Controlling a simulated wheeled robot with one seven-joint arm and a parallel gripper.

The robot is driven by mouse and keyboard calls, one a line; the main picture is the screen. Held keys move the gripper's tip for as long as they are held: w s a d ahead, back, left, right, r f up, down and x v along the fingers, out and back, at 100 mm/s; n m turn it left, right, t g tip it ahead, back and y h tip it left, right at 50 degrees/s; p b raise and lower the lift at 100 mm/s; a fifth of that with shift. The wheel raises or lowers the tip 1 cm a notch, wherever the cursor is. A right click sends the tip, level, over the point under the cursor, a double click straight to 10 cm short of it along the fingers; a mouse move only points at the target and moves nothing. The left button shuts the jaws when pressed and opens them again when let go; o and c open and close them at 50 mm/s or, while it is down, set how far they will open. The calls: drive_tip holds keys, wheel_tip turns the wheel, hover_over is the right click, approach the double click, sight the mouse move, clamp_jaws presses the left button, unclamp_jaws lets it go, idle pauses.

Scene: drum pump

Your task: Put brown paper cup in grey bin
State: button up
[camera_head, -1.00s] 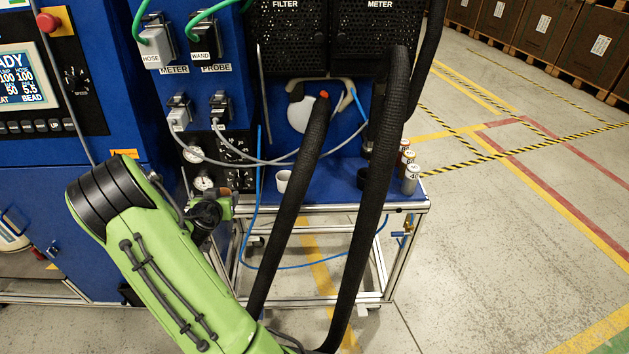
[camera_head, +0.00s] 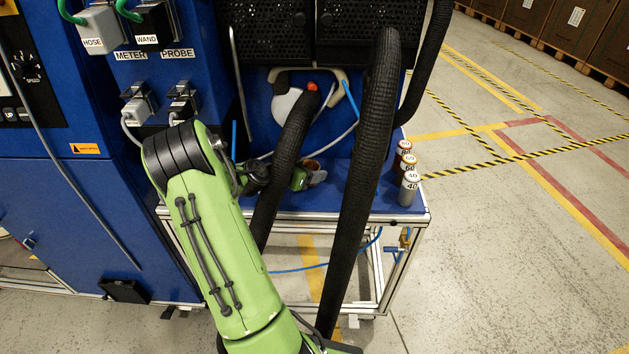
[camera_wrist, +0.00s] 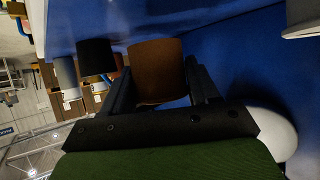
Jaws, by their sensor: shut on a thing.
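The brown paper cup (camera_wrist: 156,72) sits between the two dark fingers of my gripper (camera_wrist: 160,80) in the wrist view. The gripper is shut on it. In the head view, the cup (camera_head: 312,166) and the green gripper end (camera_head: 299,179) are over the blue shelf, between the two thick black hoses and partly hidden by the nearer one. I cannot make out a grey bin for certain in either view.
Two thick black hoses (camera_head: 365,180) hang in front of the blue shelf (camera_head: 340,196). Several labelled bottles (camera_head: 409,188) stand at its right end. A black cup (camera_wrist: 95,57) shows beside the brown cup in the wrist view. The floor at right is clear.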

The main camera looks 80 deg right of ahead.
drive_tip(key=shift+f+b, duration=0.3)
drive_tip(key=shift+f, duration=1.3)
drive_tip(key=shift+f, duration=0.15)
drive_tip(key=o, duration=1)
drive_tip(key=shift+o, duration=0.2)
drive_tip(key=shift+w+a+r, duration=0.2)
drive_tip(key=shift+a+r, duration=0.05)
drive_tip(key=shift+r, duration=0.15)
drive_tip(key=p+v, duration=0.1)
drive_tip(key=v, duration=1)
drive_tip(key=shift+a, duration=0.2)
